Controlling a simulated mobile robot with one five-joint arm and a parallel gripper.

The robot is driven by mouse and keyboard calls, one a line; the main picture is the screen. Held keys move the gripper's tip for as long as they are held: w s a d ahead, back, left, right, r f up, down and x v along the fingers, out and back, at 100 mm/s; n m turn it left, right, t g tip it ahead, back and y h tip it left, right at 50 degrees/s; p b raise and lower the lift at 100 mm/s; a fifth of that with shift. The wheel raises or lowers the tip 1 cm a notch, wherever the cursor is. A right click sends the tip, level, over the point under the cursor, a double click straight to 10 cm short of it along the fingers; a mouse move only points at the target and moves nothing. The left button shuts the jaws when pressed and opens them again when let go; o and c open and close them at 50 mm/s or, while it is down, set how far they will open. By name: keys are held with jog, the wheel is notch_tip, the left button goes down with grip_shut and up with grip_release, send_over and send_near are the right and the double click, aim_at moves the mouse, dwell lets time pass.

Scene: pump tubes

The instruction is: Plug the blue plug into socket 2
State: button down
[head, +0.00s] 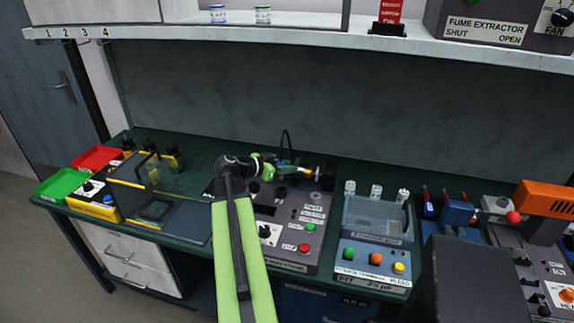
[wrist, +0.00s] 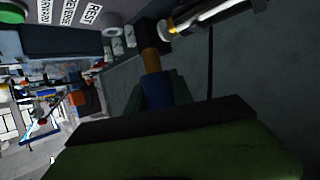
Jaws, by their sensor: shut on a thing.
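My gripper (head: 298,171) reaches to the right above the grey control unit (head: 292,225) in the head view. It is shut on the blue plug, whose blue body (wrist: 156,90) shows in the wrist view, with a tan band and a dark end beyond it. In the head view a small orange and pale tip shows just beyond the fingers, close to a dark upright block (head: 328,176). The wrist view shows small pale ring-like fittings (wrist: 163,27) near the plug's far end. Socket numbers are not readable, and I cannot tell whether the plug touches a socket.
A thin black cable (head: 285,140) loops up behind my gripper. A blue-grey unit (head: 372,255) with coloured buttons stands to the right. A yellow-edged clear guard (head: 135,178) and red and green trays (head: 62,184) are at left. The shelf (head: 240,32) hangs above.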

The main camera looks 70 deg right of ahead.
jog(key=d+f+b, duration=0.1)
jog(key=f+b, duration=0.1)
jog(key=d+f+b, duration=0.1)
jog(key=f+b, duration=0.1)
jog(key=w+d+f+b, duration=0.1)
jog(key=f+b, duration=0.1)
jog(key=shift+d+f, duration=0.1)
jog(key=shift+f, duration=0.15)
dwell(0.4)
jog(key=shift+f+b, duration=1.8)
jog(key=shift+b, duration=0.05)
dwell(1.0)
jog(key=c, duration=1)
grip_release()
jog(key=shift+c, duration=0.2)
